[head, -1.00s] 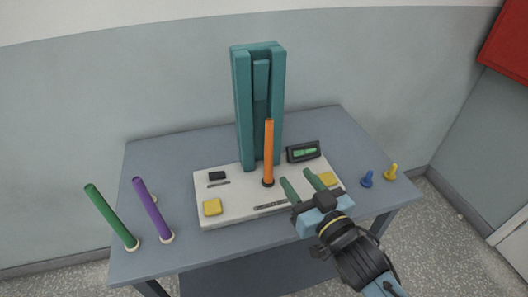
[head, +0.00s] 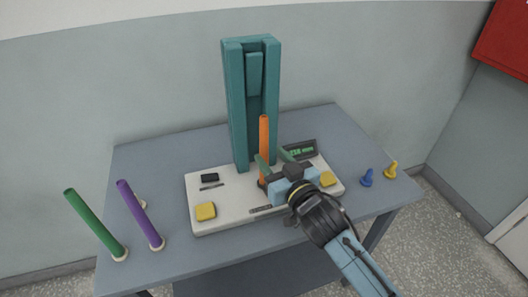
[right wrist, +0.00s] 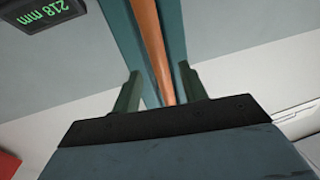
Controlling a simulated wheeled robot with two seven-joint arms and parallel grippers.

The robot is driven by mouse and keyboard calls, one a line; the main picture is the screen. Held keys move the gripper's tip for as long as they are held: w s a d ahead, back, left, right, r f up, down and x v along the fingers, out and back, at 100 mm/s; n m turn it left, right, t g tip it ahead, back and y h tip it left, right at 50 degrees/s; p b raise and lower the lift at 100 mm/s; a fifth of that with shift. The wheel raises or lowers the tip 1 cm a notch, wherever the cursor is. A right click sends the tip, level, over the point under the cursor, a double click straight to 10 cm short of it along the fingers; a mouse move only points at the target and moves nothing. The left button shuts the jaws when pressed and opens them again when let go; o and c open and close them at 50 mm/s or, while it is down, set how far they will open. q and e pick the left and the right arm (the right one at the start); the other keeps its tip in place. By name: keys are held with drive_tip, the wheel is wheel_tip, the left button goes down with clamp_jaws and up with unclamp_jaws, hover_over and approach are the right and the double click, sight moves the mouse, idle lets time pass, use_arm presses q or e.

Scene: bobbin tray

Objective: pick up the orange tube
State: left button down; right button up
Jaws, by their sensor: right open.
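The orange tube (head: 264,137) stands upright on the white base plate (head: 235,219) of the teal measuring stand (head: 236,105). My right gripper (head: 272,163) is open at the lower part of the tube, its green fingers reaching toward it from the right. In the right wrist view, the tube (right wrist: 153,50) runs down between the two spread fingers (right wrist: 160,90), with gaps visible on both sides. The tube's foot is hidden behind the gripper body there. My left gripper does not show.
A green tube (head: 94,223) and a purple tube (head: 140,214) stand at the table's left. A small display (head: 300,150) sits right of the orange tube. Yellow pads (head: 205,211) lie on the plate. Blue (head: 366,178) and yellow (head: 391,170) pegs stand at the right.

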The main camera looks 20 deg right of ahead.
sight(266, 150)
drive_tip(key=w, duration=0.4)
drive_tip(key=shift+w+a, duration=0.35)
drive_tip(key=shift+a, duration=0.05)
clamp_jaws()
